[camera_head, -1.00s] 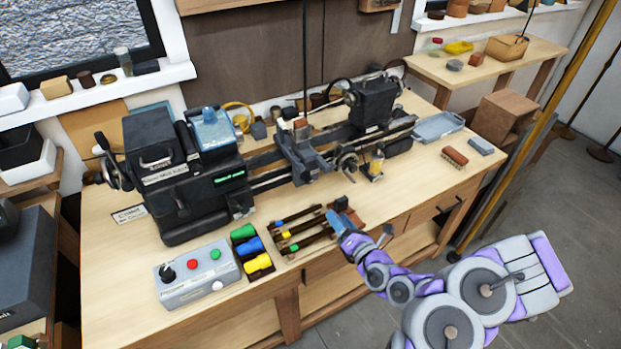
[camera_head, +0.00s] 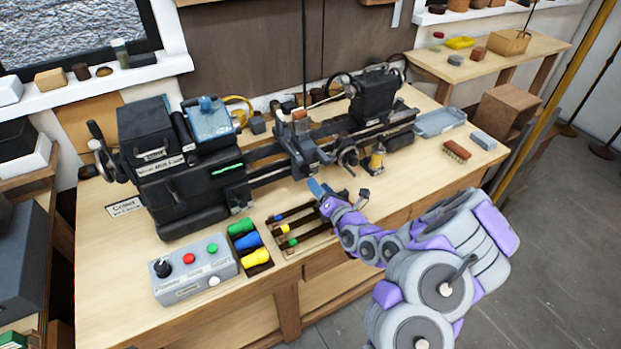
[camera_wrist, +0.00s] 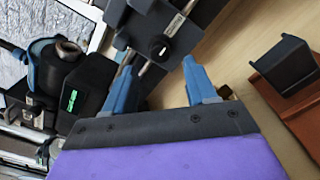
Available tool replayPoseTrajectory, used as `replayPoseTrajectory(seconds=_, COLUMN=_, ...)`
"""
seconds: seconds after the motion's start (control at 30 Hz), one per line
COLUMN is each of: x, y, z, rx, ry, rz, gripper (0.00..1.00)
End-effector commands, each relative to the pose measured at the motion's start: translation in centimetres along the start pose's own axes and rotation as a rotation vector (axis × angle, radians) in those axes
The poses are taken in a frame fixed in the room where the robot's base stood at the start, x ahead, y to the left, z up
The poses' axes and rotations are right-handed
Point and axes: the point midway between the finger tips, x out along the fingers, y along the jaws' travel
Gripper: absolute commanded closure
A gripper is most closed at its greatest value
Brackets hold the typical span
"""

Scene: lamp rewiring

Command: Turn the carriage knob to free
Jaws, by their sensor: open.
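The lathe carriage (camera_head: 300,145) sits midway along the bed in the head view. In the wrist view, its dark front (camera_wrist: 178,28) shows near the top, with a small round black knob (camera_wrist: 160,49) bearing a white mark. I take this for the carriage knob; its setting is too small to read. My gripper (camera_wrist: 157,72) has two blue fingers, spread apart with nothing between them. The knob appears just beyond the fingertips, between them and apart from them. In the head view, my gripper (camera_head: 315,187) is in front of the carriage, above the bench; I cannot make out the knob there.
A tool rack (camera_head: 290,252) with coloured handles lies below my gripper. A control box (camera_head: 195,272) stands at front left, beside green, blue and yellow pieces. The dark headstock (camera_head: 180,180) is at left. A handwheel (camera_head: 348,156) and oil bottle (camera_head: 377,158) are right of the carriage.

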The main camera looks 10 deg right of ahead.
Motion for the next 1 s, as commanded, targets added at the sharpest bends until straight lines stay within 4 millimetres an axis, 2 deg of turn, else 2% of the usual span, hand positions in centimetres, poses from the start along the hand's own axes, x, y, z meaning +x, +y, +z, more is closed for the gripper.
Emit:
replayPoseTrajectory(seconds=0.2, x=3.2, y=0.1, z=-0.1, rx=-0.003, ry=0.000, rz=0.003, gripper=0.44)
replayPoseTrajectory(seconds=0.43, x=5.5, y=0.1, z=-0.2, rx=-0.001, ry=0.002, rz=0.002, gripper=0.44)
replayPoseTrajectory(seconds=0.83, x=6.1, y=0.1, z=0.0, rx=0.002, ry=-0.002, rz=0.000, gripper=0.44)
replayPoseTrajectory(seconds=1.0, x=6.1, y=0.1, z=0.0, rx=0.002, ry=-0.001, rz=0.000, gripper=0.60)
